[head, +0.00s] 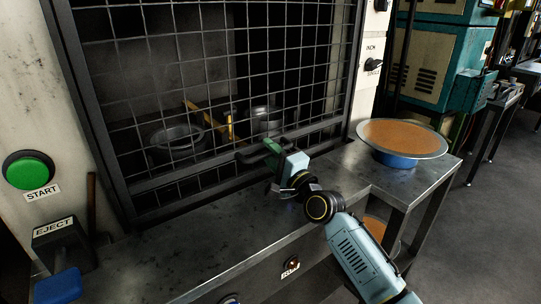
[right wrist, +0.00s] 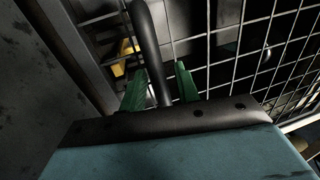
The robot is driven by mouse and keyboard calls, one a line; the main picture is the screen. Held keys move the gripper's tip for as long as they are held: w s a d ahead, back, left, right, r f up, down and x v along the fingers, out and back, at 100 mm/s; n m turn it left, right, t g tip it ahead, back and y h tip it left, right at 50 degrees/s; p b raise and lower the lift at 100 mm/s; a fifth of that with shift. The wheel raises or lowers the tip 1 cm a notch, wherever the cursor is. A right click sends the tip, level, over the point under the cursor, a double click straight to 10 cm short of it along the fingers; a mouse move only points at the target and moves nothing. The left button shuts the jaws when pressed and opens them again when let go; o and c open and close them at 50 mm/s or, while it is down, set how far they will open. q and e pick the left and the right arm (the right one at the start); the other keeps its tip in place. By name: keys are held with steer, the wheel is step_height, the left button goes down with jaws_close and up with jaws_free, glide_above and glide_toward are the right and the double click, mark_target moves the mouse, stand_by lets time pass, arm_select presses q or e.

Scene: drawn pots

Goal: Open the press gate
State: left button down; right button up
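The press gate (head: 165,183) is a dark frame with wire mesh, lowered across the press opening. Its dark bar handle (head: 299,132) sticks out near the gate's lower right part. My right gripper (head: 272,150) is at the handle, and its green fingers also show in the right wrist view (right wrist: 161,85). There the handle bar (right wrist: 150,50) passes between the two fingers. The bar lies close to the left finger, with a gap to the right finger, so the gripper looks open around it. My left gripper is in neither view.
Behind the mesh are a metal pan (head: 177,136) and a yellow part (head: 226,122). A green START button (head: 28,171) and an EJECT box (head: 55,238) are at left. The bench's front middle is clear.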

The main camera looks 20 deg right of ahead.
jaws_close()
stand_by(0.3)
steer(key=shift+r, duration=0.1)
